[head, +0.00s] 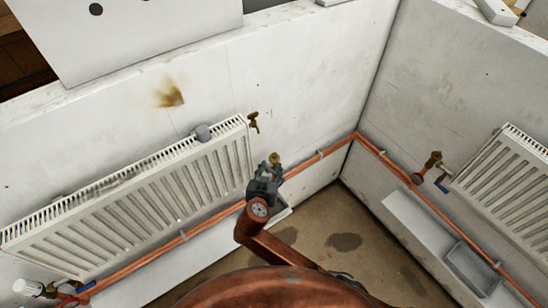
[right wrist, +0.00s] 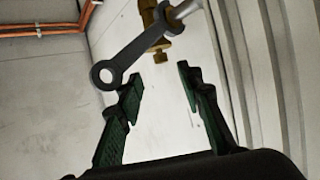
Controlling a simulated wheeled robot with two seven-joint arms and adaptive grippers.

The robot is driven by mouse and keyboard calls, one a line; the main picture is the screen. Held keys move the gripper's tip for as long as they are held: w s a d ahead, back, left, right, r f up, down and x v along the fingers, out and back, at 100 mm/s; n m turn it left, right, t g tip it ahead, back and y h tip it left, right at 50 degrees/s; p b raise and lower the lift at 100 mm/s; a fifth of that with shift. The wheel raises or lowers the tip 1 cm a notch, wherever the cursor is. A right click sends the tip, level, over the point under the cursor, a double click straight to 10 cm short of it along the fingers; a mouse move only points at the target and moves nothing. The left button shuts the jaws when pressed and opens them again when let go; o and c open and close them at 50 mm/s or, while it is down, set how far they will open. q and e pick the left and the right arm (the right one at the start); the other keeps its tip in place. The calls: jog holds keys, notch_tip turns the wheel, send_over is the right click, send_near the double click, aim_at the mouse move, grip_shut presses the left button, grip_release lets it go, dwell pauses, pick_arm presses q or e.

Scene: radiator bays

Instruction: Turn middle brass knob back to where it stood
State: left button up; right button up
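In the head view a small brass knob (head: 275,158) shows just past the tips of my right gripper (head: 268,178), at the right end of the left radiator. In the right wrist view, my right gripper (right wrist: 160,80) has its two fingers apart with nothing between them. A brass fitting with a small knob (right wrist: 160,56) lies just beyond the gap, apart from the fingers. A dark lever with a ring end (right wrist: 128,55) crosses in front of the fitting. I cannot tell how far the knob is turned. My left gripper is not in view.
The left radiator (head: 150,195) has another brass fitting (head: 253,122) at its top right corner. A brass valve (head: 433,160) stands by the right radiator (head: 510,185). Copper pipes (head: 330,150) run along both walls. A grey tray (head: 470,268) is at lower right.

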aim_at(274, 157)
jog(key=x, duration=0.7)
jog(key=shift+a, duration=0.1)
grip_shut()
dwell(0.3)
